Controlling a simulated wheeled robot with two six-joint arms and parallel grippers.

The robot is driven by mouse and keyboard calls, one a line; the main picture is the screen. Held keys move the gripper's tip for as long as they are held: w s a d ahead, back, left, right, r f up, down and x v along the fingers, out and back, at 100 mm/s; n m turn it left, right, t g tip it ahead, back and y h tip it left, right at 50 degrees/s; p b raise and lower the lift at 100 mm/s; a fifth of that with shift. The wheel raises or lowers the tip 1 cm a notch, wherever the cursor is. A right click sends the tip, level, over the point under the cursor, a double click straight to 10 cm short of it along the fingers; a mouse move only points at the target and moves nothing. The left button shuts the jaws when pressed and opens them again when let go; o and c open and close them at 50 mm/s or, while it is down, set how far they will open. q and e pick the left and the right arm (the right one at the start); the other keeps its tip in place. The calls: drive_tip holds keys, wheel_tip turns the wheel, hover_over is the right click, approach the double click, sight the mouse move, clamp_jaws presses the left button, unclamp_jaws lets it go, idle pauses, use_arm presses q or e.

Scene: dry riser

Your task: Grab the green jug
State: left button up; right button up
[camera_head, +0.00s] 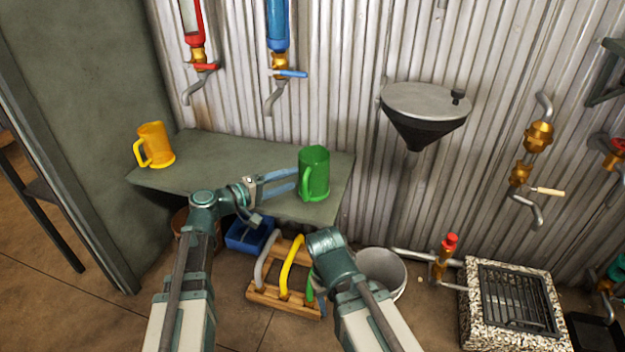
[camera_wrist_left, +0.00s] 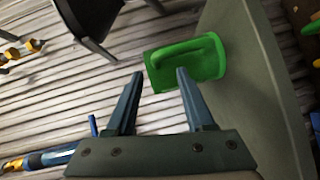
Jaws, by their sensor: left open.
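The green jug (camera_head: 314,174) stands upright near the right end of the grey-green shelf (camera_head: 215,180), its handle on its left side. It also shows in the left wrist view (camera_wrist_left: 205,65), just ahead of the fingers. My left gripper (camera_head: 296,180) is open and empty, at the jug's handle side with the fingers pointing at it. In the left wrist view, the left gripper's tips (camera_wrist_left: 160,74) are apart; one overlaps the jug and the other lies just left of it. Contact cannot be told. My right arm reaches down in front of the shelf; its gripper is mostly hidden.
A yellow jug (camera_head: 155,145) stands at the shelf's left end. Red (camera_head: 196,68) and blue (camera_head: 281,72) taps hang above. A funnel (camera_head: 424,108) is on the wall at right. Below are a hose rack (camera_head: 284,295), blue bin (camera_head: 250,238) and white bucket (camera_head: 381,268).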

sight(312, 178)
use_arm(q)
drive_tip(key=x, duration=0.4)
drive_tip(key=shift+w+d+r, duration=0.25)
drive_tip(key=shift+d+r, duration=0.05)
clamp_jaws()
idle(1.1)
